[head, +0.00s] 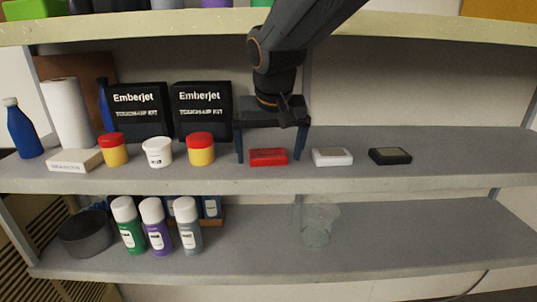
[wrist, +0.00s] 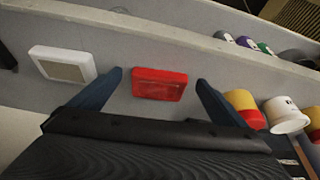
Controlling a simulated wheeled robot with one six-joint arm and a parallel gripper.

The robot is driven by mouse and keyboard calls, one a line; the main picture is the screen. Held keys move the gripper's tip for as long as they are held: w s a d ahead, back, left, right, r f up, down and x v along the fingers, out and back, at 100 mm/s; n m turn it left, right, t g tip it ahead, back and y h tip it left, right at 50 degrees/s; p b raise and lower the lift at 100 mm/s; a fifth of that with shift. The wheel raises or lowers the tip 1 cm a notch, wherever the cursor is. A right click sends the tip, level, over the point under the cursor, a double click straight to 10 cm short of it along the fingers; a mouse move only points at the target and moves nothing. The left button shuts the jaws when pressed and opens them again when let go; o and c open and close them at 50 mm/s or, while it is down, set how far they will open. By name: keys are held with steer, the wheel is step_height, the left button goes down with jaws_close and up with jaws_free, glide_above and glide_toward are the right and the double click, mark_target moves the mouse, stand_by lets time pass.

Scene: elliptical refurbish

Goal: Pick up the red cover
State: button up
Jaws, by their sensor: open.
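The red cover (head: 268,157) is a small flat red block lying on the middle shelf. It also shows in the wrist view (wrist: 159,84). My gripper (head: 270,160) is open, with one blue finger to the left of the red cover and one to the right. In the wrist view my gripper (wrist: 158,78) has its fingertips apart on both sides of the cover, with a gap on each side. Nothing is held. The cover's top shows in full in the wrist view.
A white cover (head: 332,157) and a black cover (head: 390,156) lie to the right. A red-lidded yellow jar (head: 201,150) stands close on the left, beside a white jar (head: 157,152). Black Emberjet boxes (head: 203,110) stand behind. The shelf's right end is clear; another shelf board (head: 400,27) runs above.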

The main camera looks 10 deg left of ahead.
steer(key=shift+w+f, duration=0.15)
steer(key=shift+f, duration=0.3)
steer(key=c, duration=1.3)
steer(key=shift+r, duration=0.1)
steer(key=shift+c, duration=0.2)
